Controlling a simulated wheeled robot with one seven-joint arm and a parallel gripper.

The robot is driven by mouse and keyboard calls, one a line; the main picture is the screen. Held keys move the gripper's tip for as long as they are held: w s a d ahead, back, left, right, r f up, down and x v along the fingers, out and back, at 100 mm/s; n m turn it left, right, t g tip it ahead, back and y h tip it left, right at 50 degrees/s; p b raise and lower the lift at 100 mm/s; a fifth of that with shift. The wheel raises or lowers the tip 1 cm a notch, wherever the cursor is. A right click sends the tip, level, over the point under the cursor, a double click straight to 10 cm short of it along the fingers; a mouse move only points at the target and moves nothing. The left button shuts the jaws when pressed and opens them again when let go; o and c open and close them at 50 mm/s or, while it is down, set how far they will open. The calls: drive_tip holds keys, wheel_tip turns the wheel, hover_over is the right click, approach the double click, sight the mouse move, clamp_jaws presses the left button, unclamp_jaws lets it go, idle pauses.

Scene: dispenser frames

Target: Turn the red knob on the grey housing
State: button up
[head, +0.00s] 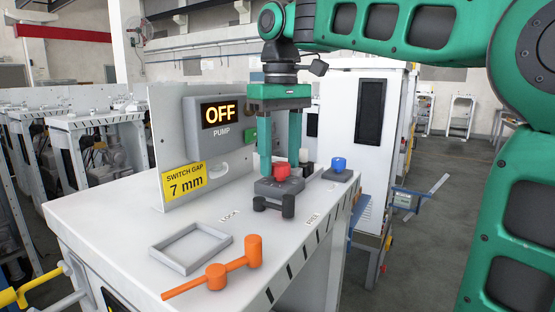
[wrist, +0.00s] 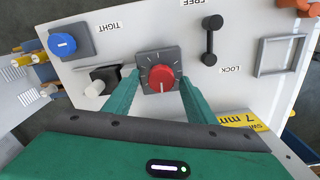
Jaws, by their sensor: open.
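The red knob (head: 282,170) sits on a dark grey housing (head: 266,187) on the white bench top. In the wrist view the red knob (wrist: 161,76) has a white line pointing to the lower edge of the picture, and tick marks show on the housing (wrist: 148,58). My gripper (head: 279,168) is open and points down over the housing. In the wrist view its green fingers (wrist: 158,77) are on either side of the red knob, with gaps visible between them and the knob. I cannot tell how far the fingertips are above the housing.
A blue knob (head: 339,163) and a white knob (wrist: 94,87) stand nearby. A black lever (head: 288,206) is in front of the housing. A square frame (head: 155,255) and an orange tool (head: 216,275) lie nearer. Behind are an OFF display (head: 219,113) and a "SWITCH GAP 7 mm" sign (head: 184,181).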

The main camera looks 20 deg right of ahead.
sight(281, 163)
drive_tip(key=shift+w+r, duration=0.15)
drive_tip(key=shift+r, duration=3.45)
drive_tip(key=shift+d, duration=0.1)
